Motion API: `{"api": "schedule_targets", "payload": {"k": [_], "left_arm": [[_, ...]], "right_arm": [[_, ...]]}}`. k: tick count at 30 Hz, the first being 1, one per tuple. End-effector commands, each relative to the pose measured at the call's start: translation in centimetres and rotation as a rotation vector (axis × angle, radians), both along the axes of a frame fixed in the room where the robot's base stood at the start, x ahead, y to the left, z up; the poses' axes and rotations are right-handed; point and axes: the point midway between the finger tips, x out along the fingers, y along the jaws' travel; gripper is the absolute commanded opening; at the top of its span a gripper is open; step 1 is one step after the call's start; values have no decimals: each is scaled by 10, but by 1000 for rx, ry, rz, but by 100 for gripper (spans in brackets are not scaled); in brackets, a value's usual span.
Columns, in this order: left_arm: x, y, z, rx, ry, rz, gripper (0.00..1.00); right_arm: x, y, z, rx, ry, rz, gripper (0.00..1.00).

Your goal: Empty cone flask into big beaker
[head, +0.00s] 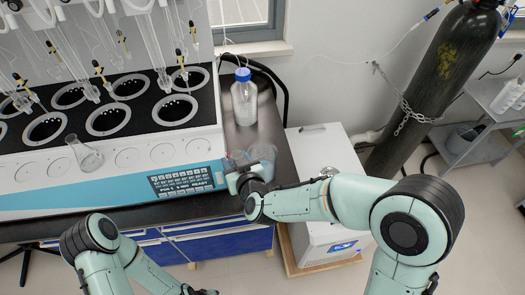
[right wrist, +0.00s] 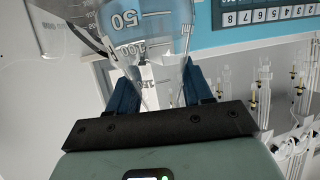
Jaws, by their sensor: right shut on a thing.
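My right gripper (head: 234,172) is shut on a clear glass cone flask (head: 236,156), just off the right end of the distiller. In the right wrist view the flask (right wrist: 150,45) shows its 50, 100 and 150 marks between the fingers (right wrist: 162,92). A wider clear glass vessel (head: 263,153), which looks like the big beaker, stands close to the flask's right on the dark bench. Part of it shows at the upper left of the right wrist view (right wrist: 62,22). I cannot tell any liquid level or whether the glasses touch. My left gripper is out of view.
The distiller's front panel (head: 185,180) borders my right gripper on the left. A blue-capped bottle (head: 244,98) stands behind on the bench. A white cabinet (head: 310,150) and a chained gas cylinder (head: 445,75) are to the right.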

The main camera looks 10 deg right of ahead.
Motion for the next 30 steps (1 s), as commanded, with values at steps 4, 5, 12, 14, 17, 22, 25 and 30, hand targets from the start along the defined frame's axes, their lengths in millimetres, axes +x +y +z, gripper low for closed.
{"api": "schedule_targets", "payload": {"k": [4,5,12,14,17,22,25,30], "left_arm": [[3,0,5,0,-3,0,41],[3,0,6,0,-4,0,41],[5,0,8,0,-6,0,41],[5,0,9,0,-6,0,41],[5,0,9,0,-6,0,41],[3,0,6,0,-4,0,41],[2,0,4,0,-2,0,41],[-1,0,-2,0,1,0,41]], "right_arm": [[3,-3,4,38,29,-2,14],[4,-3,5,48,39,-2,14],[7,-8,5,137,121,-2,14],[8,-9,6,158,141,-2,14],[10,-11,6,196,175,-3,14],[13,-14,7,258,233,-2,14],[14,-16,9,296,267,-3,14],[17,-20,11,358,324,-3,14]]}}
